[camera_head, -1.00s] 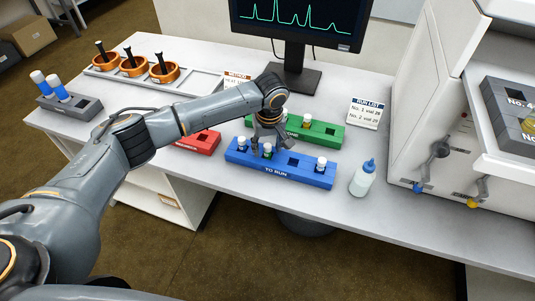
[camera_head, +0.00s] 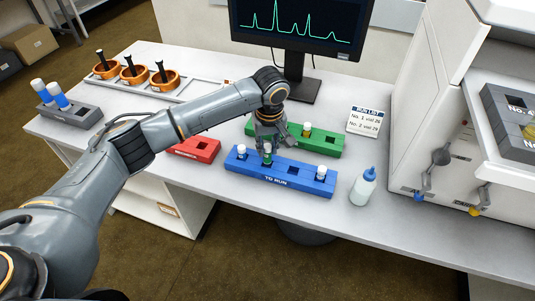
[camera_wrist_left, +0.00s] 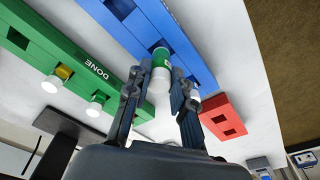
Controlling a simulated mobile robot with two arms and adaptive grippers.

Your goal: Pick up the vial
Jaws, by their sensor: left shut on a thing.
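The vial with a green band (camera_head: 267,158) is between the fingers of my left gripper (camera_head: 268,147), at the blue TO RUN rack (camera_head: 278,180). In the left wrist view the green-banded vial (camera_wrist_left: 160,65) sits between the two fingers (camera_wrist_left: 158,97), which are shut on it. It is beside a dark square slot of the blue rack (camera_wrist_left: 195,40). I cannot tell whether its lower end is clear of the slot. Two other white-capped vials stand in the blue rack, one at the left (camera_head: 242,152) and one at the right (camera_head: 321,172). My right gripper is not in view.
A green DONE rack (camera_head: 325,141) with vials stands behind the blue rack. A red rack (camera_head: 197,149) is at its left. A squeeze bottle (camera_head: 363,187) stands close to its right end. A monitor (camera_head: 297,25) and a run list card (camera_head: 365,121) are behind.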

